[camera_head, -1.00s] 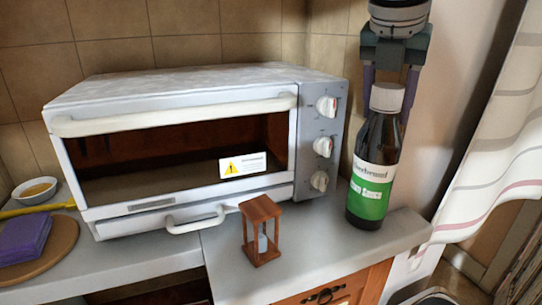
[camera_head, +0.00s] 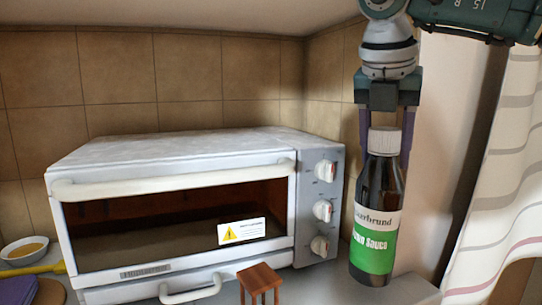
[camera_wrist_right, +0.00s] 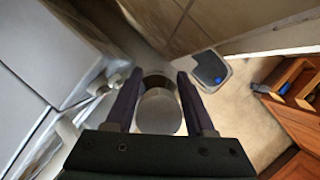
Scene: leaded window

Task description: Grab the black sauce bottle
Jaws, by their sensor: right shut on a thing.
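The black sauce bottle (camera_head: 378,205) has a white cap, a white and green label and dark glass. It stands nearly upright at the right end of the counter, right of the oven. My right gripper (camera_head: 385,140) reaches down from above and is shut on its top, one finger on each side of the cap. In the right wrist view the round cap (camera_wrist_right: 160,110) sits between the two fingers (camera_wrist_right: 158,95). I cannot tell whether the bottle's base touches the counter. My left gripper is not in view.
A white toaster oven (camera_head: 180,160) stands close left of the bottle, its knobs facing out. A striped curtain (camera_head: 500,190) hangs at the right. A bowl (camera_head: 25,250) is at the far left.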

